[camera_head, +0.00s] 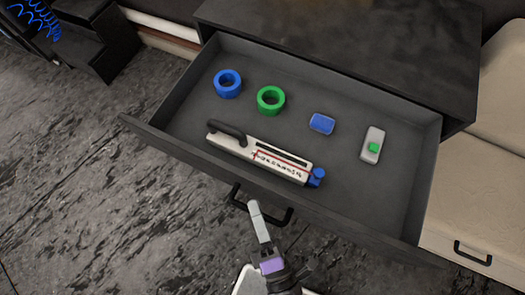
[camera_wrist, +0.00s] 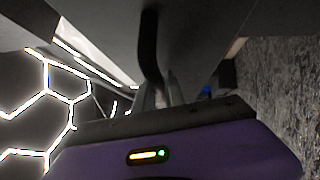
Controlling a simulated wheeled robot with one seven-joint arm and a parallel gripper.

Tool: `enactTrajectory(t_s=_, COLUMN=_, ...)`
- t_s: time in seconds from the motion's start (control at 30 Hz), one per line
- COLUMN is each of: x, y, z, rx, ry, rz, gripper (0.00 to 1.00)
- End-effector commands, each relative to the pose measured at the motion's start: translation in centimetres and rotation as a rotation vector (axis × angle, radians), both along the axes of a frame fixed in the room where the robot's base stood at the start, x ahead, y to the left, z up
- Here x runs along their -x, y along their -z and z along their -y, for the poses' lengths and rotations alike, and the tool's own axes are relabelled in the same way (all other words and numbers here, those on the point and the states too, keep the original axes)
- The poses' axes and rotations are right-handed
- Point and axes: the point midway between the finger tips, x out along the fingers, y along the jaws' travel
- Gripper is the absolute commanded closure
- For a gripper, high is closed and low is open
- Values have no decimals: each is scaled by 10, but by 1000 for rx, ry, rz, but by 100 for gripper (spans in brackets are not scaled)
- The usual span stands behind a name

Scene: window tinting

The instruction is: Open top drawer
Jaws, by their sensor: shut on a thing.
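The top drawer (camera_head: 345,212) is pulled well out of the dark cabinet (camera_head: 345,38), and its inside shows in the head view. Its black bar handle (camera_head: 288,217) is on the middle of the drawer front. My gripper (camera_head: 255,208) is at this handle, in front of the drawer, shut on it. The wrist view shows the dark handle (camera_wrist: 150,50) coming down to the fingertips (camera_wrist: 160,95). The exact finger contact is partly hidden there.
The drawer holds a blue tape roll (camera_head: 227,84), a green tape roll (camera_head: 270,100), a blue block (camera_head: 322,123), a white-and-green item (camera_head: 372,146) and a long white tool (camera_head: 262,155). A beige drawer unit (camera_head: 500,130) stands at right. The floor at left (camera_head: 75,180) is clear.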

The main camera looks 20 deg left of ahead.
Motion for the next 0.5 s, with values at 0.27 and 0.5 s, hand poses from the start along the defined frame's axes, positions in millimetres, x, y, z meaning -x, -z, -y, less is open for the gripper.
enactTrajectory(t_s=0.27, x=7, y=1, z=0, rx=2, ry=0, rz=-2, gripper=100)
enactTrajectory(t_s=0.5, x=7, y=1, z=0, rx=2, ry=-1, rz=-2, gripper=84)
